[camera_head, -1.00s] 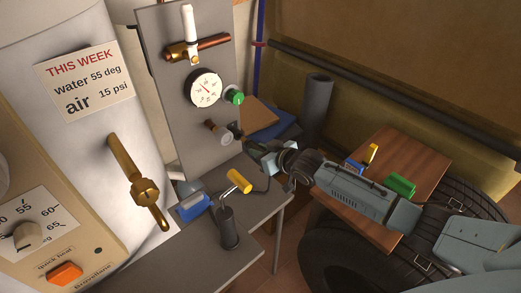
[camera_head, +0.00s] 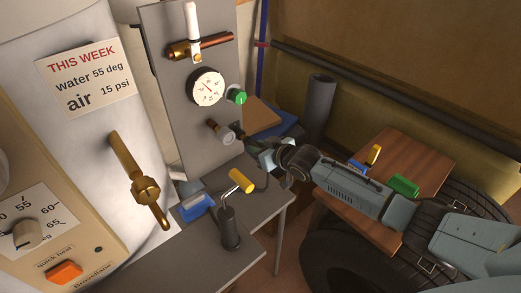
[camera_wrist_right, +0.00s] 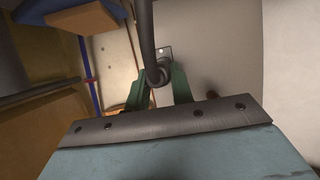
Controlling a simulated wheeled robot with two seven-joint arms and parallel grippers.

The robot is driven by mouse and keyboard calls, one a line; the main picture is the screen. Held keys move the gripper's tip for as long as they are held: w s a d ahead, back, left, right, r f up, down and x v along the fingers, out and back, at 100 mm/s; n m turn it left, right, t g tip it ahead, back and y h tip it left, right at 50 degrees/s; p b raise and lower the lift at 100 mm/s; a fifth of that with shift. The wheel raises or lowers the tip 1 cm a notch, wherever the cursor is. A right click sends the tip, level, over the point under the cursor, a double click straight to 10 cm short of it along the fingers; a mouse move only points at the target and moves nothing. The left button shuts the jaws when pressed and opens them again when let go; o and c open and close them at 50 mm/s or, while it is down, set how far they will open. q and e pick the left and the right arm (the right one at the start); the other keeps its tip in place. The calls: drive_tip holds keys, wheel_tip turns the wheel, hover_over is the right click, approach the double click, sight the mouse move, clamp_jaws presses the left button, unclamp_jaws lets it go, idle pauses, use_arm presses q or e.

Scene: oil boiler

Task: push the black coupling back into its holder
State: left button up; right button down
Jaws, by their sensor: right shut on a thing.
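My right gripper (camera_head: 258,149) reaches in from the right, close to the lower right edge of the grey panel (camera_head: 180,110). In the right wrist view, its green fingers (camera_wrist_right: 158,88) are shut on the black coupling (camera_wrist_right: 157,73) at the end of a dark hose (camera_wrist_right: 145,25). A small light plate with a dark hole (camera_wrist_right: 165,50), possibly part of the holder, shows just behind the coupling. I cannot tell whether the coupling touches it. In the head view the gripper mostly hides the coupling. My left gripper is out of view.
A tyre (camera_head: 340,260) lies at lower right.

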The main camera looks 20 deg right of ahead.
drive_tip(key=shift+w+a+b, duration=0.2)
drive_tip(key=shift+w+b, duration=0.1)
drive_tip(key=shift+w, duration=0.2)
drive_tip(key=shift+w+a+b, duration=0.2)
drive_tip(key=shift+w+b, duration=0.1)
drive_tip(key=shift+w, duration=0.2)
drive_tip(key=c, duration=1.1)
unclamp_jaws()
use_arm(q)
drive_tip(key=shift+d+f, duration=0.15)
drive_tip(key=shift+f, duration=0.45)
use_arm(e)
drive_tip(key=p+v, duration=0.2)
drive_tip(key=v, duration=0.3)
drive_tip(key=shift+s+d+r, duration=0.1)
drive_tip(key=shift+s+r, duration=0.05)
drive_tip(key=shift+s, duration=0.2)
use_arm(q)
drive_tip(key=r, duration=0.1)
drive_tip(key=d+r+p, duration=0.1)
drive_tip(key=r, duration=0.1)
use_arm(e)
drive_tip(key=v, duration=0.7)
drive_tip(key=shift+s+d+r, duration=0.1)
drive_tip(key=shift+s+d, duration=0.05)
drive_tip(key=shift+s, duration=0.15)
